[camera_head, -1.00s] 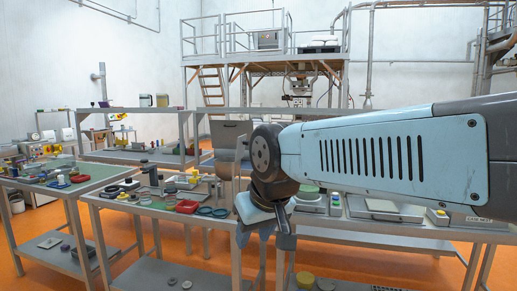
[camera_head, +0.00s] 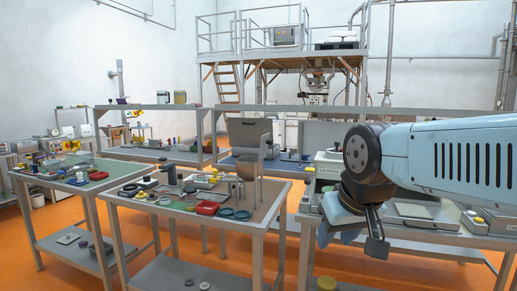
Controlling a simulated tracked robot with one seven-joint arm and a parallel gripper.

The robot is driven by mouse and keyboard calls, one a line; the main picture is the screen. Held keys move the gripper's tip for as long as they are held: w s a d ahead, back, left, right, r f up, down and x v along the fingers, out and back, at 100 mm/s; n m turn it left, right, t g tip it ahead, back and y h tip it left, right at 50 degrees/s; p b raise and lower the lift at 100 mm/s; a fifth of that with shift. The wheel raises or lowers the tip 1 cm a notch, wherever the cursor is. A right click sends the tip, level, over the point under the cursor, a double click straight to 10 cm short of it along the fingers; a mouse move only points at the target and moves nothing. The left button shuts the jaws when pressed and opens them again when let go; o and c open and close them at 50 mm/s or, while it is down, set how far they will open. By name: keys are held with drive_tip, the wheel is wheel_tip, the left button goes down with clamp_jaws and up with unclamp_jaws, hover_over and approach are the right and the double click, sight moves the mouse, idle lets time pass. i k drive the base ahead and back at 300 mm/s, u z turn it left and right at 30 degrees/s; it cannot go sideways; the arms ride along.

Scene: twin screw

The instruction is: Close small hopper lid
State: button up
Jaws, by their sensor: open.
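A grey hopper (camera_head: 247,168) stands at the right end of the middle table. A flat grey panel (camera_head: 249,131), which looks like its lid, stands raised above it. I cannot tell its exact hinge or angle. My gripper (camera_head: 350,238) hangs from the pale blue arm at the right, fingers pointing down and spread apart, with nothing seen between them. It is to the right of the hopper and lower in the picture, apart from it.
The middle table (camera_head: 262,223) carries a red tray (camera_head: 207,208), dark rings and small parts. A right-hand table (camera_head: 440,243) with devices lies behind my gripper. Orange floor (camera_head: 215,265) shows between the tables. A railed platform (camera_head: 280,50) stands at the back.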

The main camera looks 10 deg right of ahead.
sight(265, 141)
drive_tip(key=z, duration=0.1)
drive_tip(key=i, duration=1)
drive_tip(key=u, duration=0.1)
